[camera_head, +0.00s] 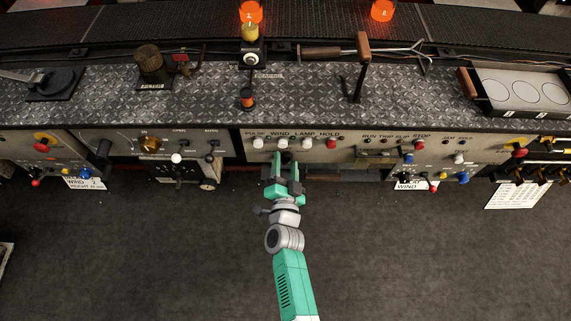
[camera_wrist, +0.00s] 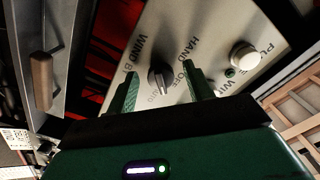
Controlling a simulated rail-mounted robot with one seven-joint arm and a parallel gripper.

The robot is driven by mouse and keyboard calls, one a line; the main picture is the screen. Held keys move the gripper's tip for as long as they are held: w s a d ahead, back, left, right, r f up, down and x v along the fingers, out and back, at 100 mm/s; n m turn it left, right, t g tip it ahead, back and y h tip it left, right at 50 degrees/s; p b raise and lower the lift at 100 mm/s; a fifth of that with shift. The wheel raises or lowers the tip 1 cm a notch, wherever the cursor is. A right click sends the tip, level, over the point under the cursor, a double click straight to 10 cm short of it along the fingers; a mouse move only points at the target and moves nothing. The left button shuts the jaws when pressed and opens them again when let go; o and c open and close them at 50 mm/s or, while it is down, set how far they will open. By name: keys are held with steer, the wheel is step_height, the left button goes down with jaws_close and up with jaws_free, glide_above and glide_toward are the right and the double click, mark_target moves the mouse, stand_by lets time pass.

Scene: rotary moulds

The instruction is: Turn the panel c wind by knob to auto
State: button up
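The wind by knob (camera_wrist: 159,79) is a dark round knob with a raised grip bar on a pale panel (camera_wrist: 218,28). The words WIND BY, HAND, OFF and AUTO are printed around it in the wrist view. The AUTO label lies close below it; I cannot tell for sure which label the knob points to. My gripper (camera_wrist: 163,73) is open, with one green finger on each side of the knob and a visible gap to both. In the head view my gripper (camera_head: 283,168) is at the lower edge of the middle panel (camera_head: 360,146), covering the knob area.
White push buttons (camera_head: 282,143) and a red one (camera_head: 331,144) sit above my gripper on the panel. A white button (camera_wrist: 243,55) is right of the knob in the wrist view. A wooden-handled bar (camera_wrist: 42,80) is at left. The floor in front is clear.

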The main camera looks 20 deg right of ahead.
steer(key=p+v, duration=0.3)
steer(key=v, duration=0.5)
steer(key=shift+d, duration=0.1)
stand_by(0.3)
